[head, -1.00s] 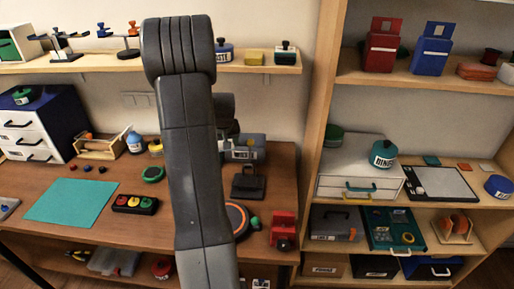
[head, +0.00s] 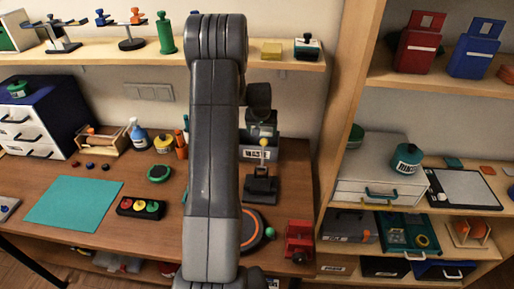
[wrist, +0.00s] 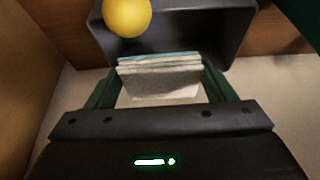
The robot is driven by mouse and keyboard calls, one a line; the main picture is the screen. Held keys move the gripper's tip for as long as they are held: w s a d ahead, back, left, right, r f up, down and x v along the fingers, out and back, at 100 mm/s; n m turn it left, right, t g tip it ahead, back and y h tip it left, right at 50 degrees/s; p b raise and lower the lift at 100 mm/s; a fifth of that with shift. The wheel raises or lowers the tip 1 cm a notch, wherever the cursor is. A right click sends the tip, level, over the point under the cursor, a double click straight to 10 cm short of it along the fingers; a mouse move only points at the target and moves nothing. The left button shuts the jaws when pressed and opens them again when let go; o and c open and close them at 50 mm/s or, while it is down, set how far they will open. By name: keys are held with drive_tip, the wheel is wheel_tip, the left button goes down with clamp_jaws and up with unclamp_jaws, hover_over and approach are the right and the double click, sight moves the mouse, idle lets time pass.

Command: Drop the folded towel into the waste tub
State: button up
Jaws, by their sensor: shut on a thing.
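The folded towel (wrist: 160,80), pale with a blue-grey upper layer, is held between the dark green fingers of my gripper (wrist: 160,86) in the wrist view. A dark open container (wrist: 229,40), which looks like the waste tub, lies just beyond the towel, and the towel overlaps its near edge in the picture. I cannot tell the height between them. In the head view a grey tub with a white label (head: 288,151) stands at the back of the desk, partly behind my arm. My gripper is around that tub there, and the towel is hard to make out.
A yellow ball or knob (wrist: 127,17) overlaps the container; it also shows before the grey tub (head: 263,141). A black device (head: 260,188), an orange-rimmed disc (head: 268,231) and a red block (head: 299,240) are nearby. The wooden shelf unit (head: 335,110) stands right.

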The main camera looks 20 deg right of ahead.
drive_tip(key=shift+f, duration=1.15)
drive_tip(key=o, duration=1.1)
drive_tip(key=shift+c, duration=0.2)
drive_tip(key=b+v, duration=0.2)
drive_tip(key=v, duration=0.5)
drive_tip(key=shift+r+b, duration=0.25)
drive_tip(key=shift+b, duration=0.05)
drive_tip(key=shift+f, duration=0.1)
drive_tip(key=p+x, duration=0.2)
drive_tip(key=x, duration=0.5)
drive_tip(key=shift+r+p, duration=0.5)
drive_tip(key=shift+r, duration=1.75)
